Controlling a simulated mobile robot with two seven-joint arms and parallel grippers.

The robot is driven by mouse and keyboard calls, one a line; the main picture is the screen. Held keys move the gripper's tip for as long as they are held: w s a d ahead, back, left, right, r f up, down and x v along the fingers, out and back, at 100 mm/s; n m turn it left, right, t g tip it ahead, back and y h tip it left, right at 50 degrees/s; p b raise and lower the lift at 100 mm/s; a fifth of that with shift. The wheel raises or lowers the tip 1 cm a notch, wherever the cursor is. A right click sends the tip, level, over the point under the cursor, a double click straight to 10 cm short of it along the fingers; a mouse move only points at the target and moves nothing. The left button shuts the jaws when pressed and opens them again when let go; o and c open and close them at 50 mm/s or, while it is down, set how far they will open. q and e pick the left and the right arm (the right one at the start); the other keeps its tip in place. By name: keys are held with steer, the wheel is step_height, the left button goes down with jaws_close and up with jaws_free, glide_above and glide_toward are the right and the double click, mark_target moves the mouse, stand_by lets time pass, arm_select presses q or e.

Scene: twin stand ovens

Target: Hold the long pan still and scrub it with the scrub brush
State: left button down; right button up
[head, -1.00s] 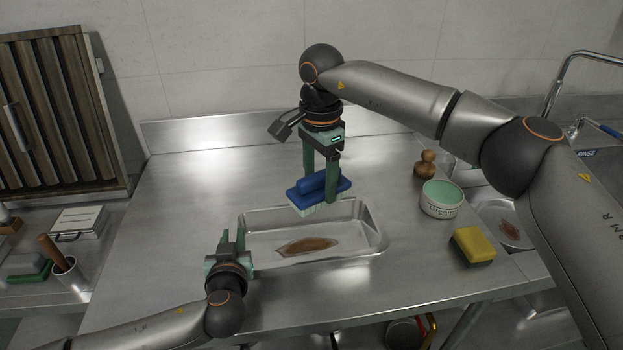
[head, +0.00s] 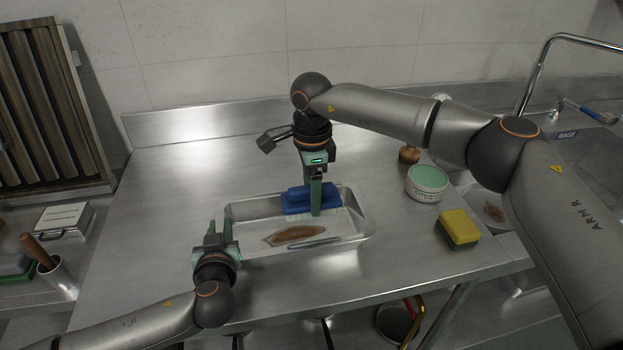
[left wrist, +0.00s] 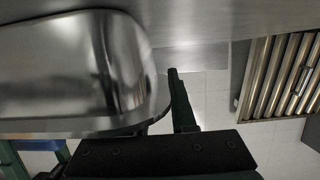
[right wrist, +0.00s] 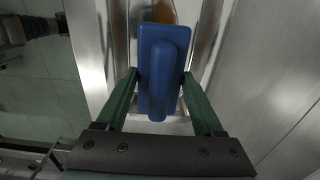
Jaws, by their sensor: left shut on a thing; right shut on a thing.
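The long pan (head: 352,208) is a shallow metal tray on the steel counter with a brown stain (head: 292,236) on its floor. My left gripper (head: 216,232) is shut on the pan's left end wall; the pan's rim also shows in the left wrist view (left wrist: 150,75). My right gripper (head: 314,190) is shut on the scrub brush (head: 297,200), which is blue with pale bristles. The brush is down inside the pan near the far wall, behind the stain. In the right wrist view the brush's blue handle (right wrist: 165,70) sits between both fingers.
A tub with green contents (head: 427,182) and a yellow-green sponge (head: 458,229) stand to the right of the pan. A brown wooden-knobbed object (head: 409,154) is behind the tub. A sink and tap (head: 560,75) lie further right. The counter left of the pan is clear.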

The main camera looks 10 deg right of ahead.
steer(key=shift+f, duration=3.15)
steer(key=shift+f, duration=0.6)
steer(key=shift+a, duration=0.15)
steer(key=shift+s+a, duration=0.1)
steer(key=shift+a, duration=3.75)
steer(key=shift+d, duration=0.1)
steer(key=shift+d, duration=4.05)
steer(key=shift+a, duration=4.1)
